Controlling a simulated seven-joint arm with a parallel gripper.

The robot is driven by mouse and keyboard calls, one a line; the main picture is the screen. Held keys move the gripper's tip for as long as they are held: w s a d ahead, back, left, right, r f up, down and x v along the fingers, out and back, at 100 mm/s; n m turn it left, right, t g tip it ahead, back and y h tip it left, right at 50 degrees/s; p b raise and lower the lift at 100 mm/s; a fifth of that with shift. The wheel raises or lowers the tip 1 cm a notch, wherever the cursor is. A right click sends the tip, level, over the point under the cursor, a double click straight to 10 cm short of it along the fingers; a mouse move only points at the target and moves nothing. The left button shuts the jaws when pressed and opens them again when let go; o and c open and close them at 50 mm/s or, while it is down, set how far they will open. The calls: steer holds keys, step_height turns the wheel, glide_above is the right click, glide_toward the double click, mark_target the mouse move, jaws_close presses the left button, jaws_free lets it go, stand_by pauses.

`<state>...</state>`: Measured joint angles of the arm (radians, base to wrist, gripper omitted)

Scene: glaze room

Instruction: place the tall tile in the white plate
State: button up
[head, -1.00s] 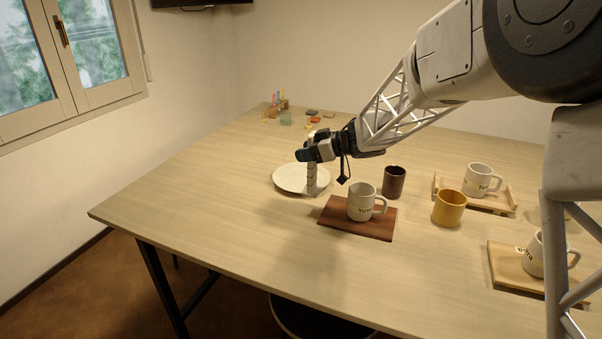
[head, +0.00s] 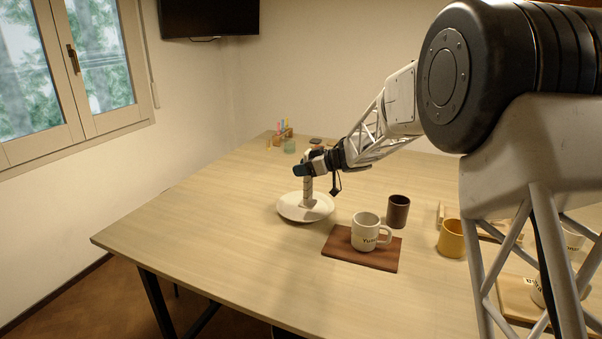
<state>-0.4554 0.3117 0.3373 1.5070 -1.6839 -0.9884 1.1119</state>
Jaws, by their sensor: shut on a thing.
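The tall tile (head: 307,193) is a narrow, pale upright piece with darker marks. My gripper (head: 309,170) is shut on its upper part. The white plate (head: 288,212) lies on the table, left of the dark red board. The tile stands upright over the plate, with its lower end near the middle of the plate. I cannot tell whether its foot touches the plate. The gripper hides part of the tile's top.
A white mug (head: 365,232) stands on a dark red board (head: 345,255), right of the plate. A dark brown cup (head: 398,211) and a yellow cup (head: 451,239) stand farther right. Small coloured items (head: 284,133) sit at the back. The table's left side is clear.

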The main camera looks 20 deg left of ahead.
steer(key=shift+w+a+f, duration=0.1)
steer(key=shift+w+a, duration=0.55)
steer(key=shift+w, duration=0.3)
steer(key=shift+w+a+f, duration=0.1)
steer(key=shift+w+a, duration=0.5)
steer(key=shift+w, duration=0.3)
steer(key=shift+f, duration=1.85)
steer(key=o, duration=1.3)
steer(key=v, duration=1.2)
